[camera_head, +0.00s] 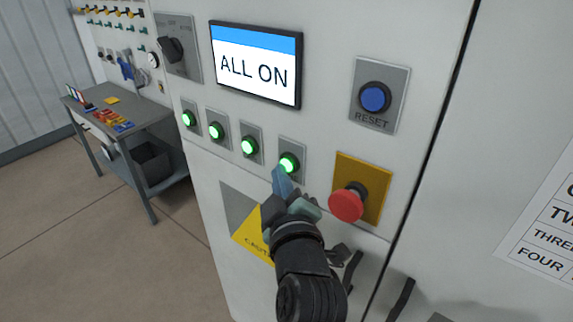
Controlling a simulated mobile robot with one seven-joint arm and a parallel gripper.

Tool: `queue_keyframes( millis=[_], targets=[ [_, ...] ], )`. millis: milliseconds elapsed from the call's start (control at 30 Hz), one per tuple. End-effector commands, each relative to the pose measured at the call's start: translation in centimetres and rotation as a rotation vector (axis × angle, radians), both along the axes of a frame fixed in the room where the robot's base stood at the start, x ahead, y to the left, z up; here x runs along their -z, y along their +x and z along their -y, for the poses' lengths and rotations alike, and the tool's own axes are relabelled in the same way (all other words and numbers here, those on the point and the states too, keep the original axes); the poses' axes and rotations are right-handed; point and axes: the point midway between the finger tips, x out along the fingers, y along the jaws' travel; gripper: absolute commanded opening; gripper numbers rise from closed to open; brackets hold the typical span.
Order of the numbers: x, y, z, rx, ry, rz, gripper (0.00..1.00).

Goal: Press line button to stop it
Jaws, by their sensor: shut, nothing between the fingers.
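Several green lit buttons sit in a row on the grey cabinet: the leftmost (188,119), the second (216,131), the third (249,147) and the rightmost (288,163). The screen (257,64) above them reads "ALL ON". My gripper (281,178) is shut and empty, with its blue-grey tip just below the rightmost green button. I cannot tell whether the tip touches that button or its plate.
A red mushroom button (346,204) on a yellow plate stands close right of my gripper. A blue reset button (374,98) is above it, and a rotary switch (172,50) is at upper left. A workbench (150,113) with small items stands left. Open floor lies at lower left.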

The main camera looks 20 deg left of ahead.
Motion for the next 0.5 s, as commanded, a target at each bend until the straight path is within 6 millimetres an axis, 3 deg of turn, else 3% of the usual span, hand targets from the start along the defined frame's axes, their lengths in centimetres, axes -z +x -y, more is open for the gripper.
queue_keyframes(
  millis=[500],
  targets=[
    [0.04, 0.42, 0.15, 0.001, 0.0, 0.001, 0.0]
  ],
)
